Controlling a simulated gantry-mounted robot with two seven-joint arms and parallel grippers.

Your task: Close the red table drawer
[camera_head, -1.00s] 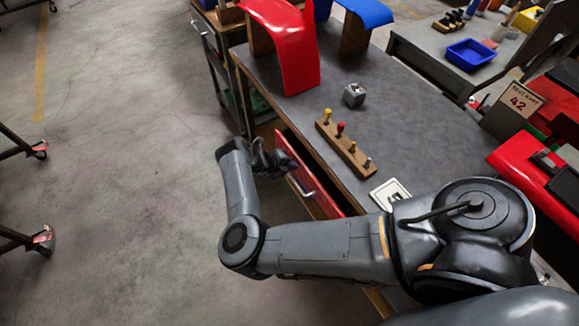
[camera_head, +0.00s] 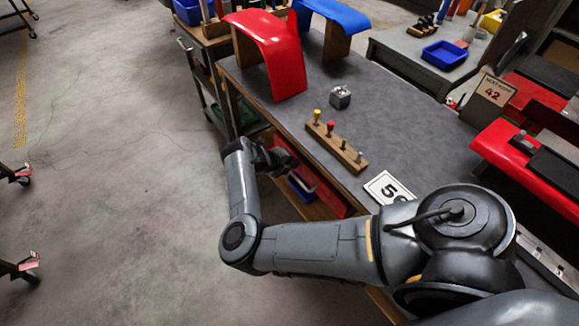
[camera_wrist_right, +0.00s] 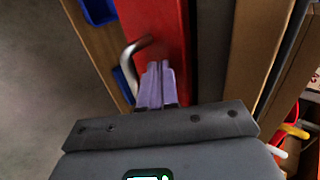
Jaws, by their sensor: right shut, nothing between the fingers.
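The red drawer front (camera_head: 328,192) shows under the near left edge of the grey-topped table (camera_head: 390,127) in the head view. My right forearm and wrist hide part of it. In the right wrist view the red front (camera_wrist_right: 160,18) fills the upper middle, with a curved metal handle (camera_wrist_right: 134,56) on its left side. My right gripper (camera_head: 280,158) is at the drawer's far end in the head view. In the right wrist view its pale fingers (camera_wrist_right: 159,68) are together and empty, pointing at the red face just right of the handle. I cannot tell whether they touch it.
Blue bins (camera_wrist_right: 124,85) sit below the drawer. The floor at left is open.

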